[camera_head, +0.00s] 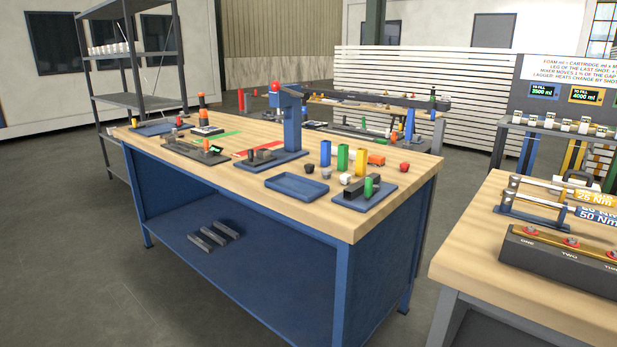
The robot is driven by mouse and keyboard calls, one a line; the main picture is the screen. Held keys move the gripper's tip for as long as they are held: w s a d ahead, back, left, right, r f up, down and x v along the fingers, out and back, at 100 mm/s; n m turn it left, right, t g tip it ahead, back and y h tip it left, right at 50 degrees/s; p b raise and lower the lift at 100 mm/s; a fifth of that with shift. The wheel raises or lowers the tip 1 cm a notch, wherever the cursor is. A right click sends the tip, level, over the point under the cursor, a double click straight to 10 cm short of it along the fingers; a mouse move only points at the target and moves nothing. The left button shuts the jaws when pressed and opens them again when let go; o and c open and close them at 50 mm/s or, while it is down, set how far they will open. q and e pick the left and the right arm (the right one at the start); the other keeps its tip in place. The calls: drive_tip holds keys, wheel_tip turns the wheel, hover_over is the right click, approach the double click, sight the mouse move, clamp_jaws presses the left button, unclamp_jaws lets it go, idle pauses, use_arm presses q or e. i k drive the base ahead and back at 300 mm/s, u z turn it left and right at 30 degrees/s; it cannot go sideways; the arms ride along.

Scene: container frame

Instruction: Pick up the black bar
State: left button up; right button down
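Several dark things could be the black bar, and I cannot tell which it is. A short black bar (353,190) lies on a blue tray (377,202) at the right end of the blue workbench, beside a green cylinder (368,188). Three dark grey bars (213,236) lie side by side on the bench's lower shelf (265,275). A long dark beam (385,99) shows behind the bench, near a blue post. Neither of my grippers is in view.
The wooden bench top (310,217) also holds an empty blue tray (297,186), blue, green and yellow blocks, and a blue press (291,125). A second bench (480,240) with torque wrenches stands at right. Grey floor (90,280) is clear at front left.

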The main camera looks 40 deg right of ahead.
sight(352, 192)
drive_tip(key=z, duration=0.45)
drive_tip(key=i, duration=1.1)
drive_tip(key=z, duration=0.75)
